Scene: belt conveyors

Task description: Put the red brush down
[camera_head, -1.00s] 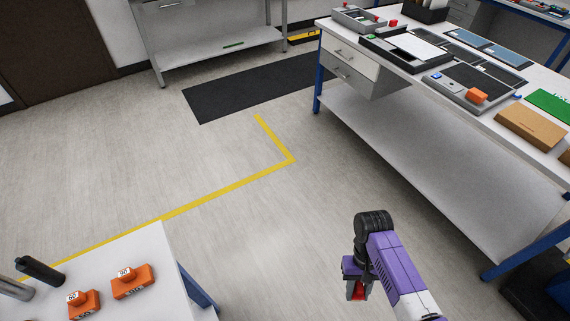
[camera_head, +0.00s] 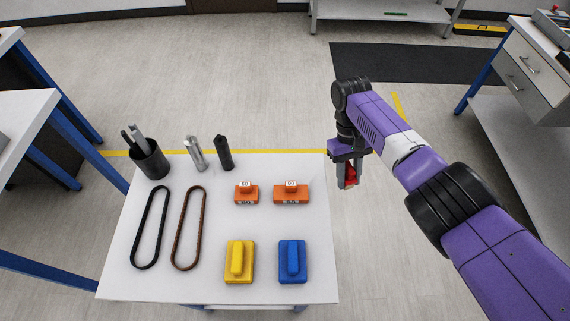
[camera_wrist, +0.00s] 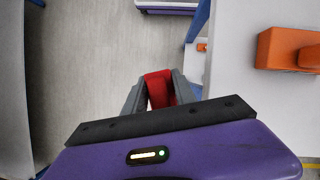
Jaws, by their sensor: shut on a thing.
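My gripper (camera_head: 348,183) is shut on the red brush (camera_head: 351,174), just off the right edge of the white table in the head view. The brush hangs over the floor, clear of the tabletop, and is mostly hidden by the fingers. In the wrist view the red brush (camera_wrist: 158,88) sits between the two grey fingers of my gripper (camera_wrist: 160,93). The white table (camera_head: 215,215) has a yellow brush (camera_head: 239,262) and a blue brush (camera_head: 292,261) side by side at its near right part.
Two orange blocks (camera_head: 246,194) (camera_head: 291,193) sit behind the brushes. A black belt (camera_head: 150,228) and a brown belt (camera_head: 188,228) lie at left. A black cup (camera_head: 150,158) and two cylinders (camera_head: 195,154) (camera_head: 224,153) stand at the back.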

